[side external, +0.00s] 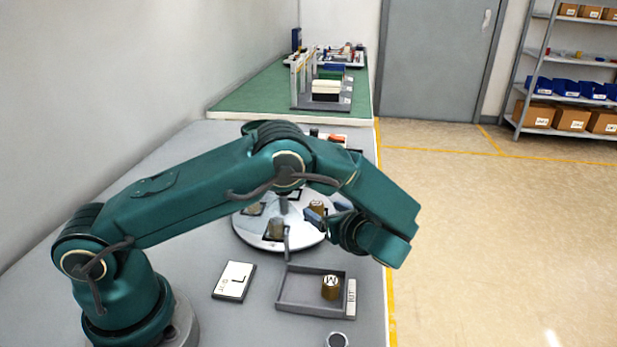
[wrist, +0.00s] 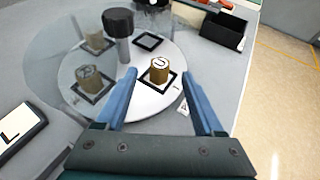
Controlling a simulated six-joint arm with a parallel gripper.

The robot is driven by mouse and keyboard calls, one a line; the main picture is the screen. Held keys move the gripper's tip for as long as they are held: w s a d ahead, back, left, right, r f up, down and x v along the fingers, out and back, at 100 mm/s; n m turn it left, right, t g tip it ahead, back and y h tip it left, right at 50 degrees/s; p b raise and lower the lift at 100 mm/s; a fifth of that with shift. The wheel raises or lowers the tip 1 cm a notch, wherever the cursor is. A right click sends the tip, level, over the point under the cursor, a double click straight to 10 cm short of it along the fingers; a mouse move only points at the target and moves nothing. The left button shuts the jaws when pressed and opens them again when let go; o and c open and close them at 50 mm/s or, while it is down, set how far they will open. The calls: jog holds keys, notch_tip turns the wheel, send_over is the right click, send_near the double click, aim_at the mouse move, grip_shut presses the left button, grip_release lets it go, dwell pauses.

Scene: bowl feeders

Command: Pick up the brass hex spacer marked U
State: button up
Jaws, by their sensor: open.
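The brass hex spacer marked U (wrist: 159,70) stands upright on a black-framed square of the round white dial in the wrist view. In the side view, a brass spacer (side external: 317,207) shows beside my blue fingers. My gripper (wrist: 158,78) is open, with one finger on each side of the U spacer in the picture; I see no contact, and the height gap is hard to tell. In the side view my gripper (side external: 322,211) is low over the dial's right side. Two other spacers (wrist: 90,79) (wrist: 95,41) stand on the dial's left squares.
A black-knobbed post (wrist: 118,22) rises from the dial (side external: 270,243). A clear grey cover seems to span the dial's left. A grey KIT tray (side external: 300,309) holds a spacer marked M (side external: 330,288). An L card (side external: 234,281) lies left of it. A black bin (wrist: 225,30) stands beyond.

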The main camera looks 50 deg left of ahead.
aim_at(320, 207)
jog(key=x, duration=0.6)
jog(key=shift+d, duration=0.1)
grip_shut()
